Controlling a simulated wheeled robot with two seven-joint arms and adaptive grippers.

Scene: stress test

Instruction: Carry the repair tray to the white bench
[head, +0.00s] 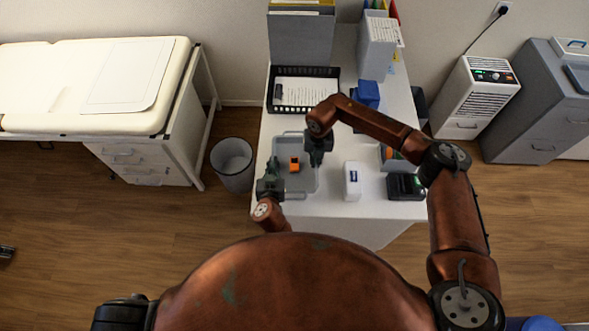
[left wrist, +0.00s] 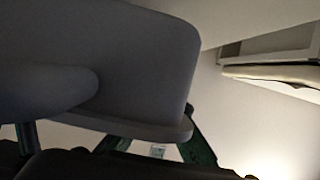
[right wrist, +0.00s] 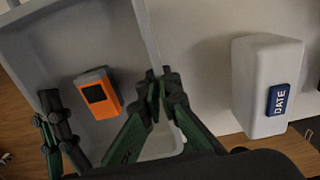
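The grey repair tray (head: 309,182) is at the left side of the white desk, with an orange device (head: 294,164) inside; whether it touches the desk top I cannot tell. My left gripper (head: 268,178) is at the tray's left wall, its fingers close together there in the right wrist view (right wrist: 50,115). Dark tray wall (left wrist: 140,60) fills much of the left wrist view and partly hides those fingers. My right gripper (head: 318,148) is at the opposite wall; the right wrist view shows its fingertips (right wrist: 160,85) closed on it. A cream-topped white bench (head: 60,80) stands at the left.
A waste bin (head: 233,158) stands on the floor between desk and bench. On the desk (head: 335,207), a white DATE box (head: 352,181) is right of the tray, a black paper basket (head: 303,107) behind it, and a black device (head: 405,187) farther right. A flat sheet (head: 132,75) lies on the bench.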

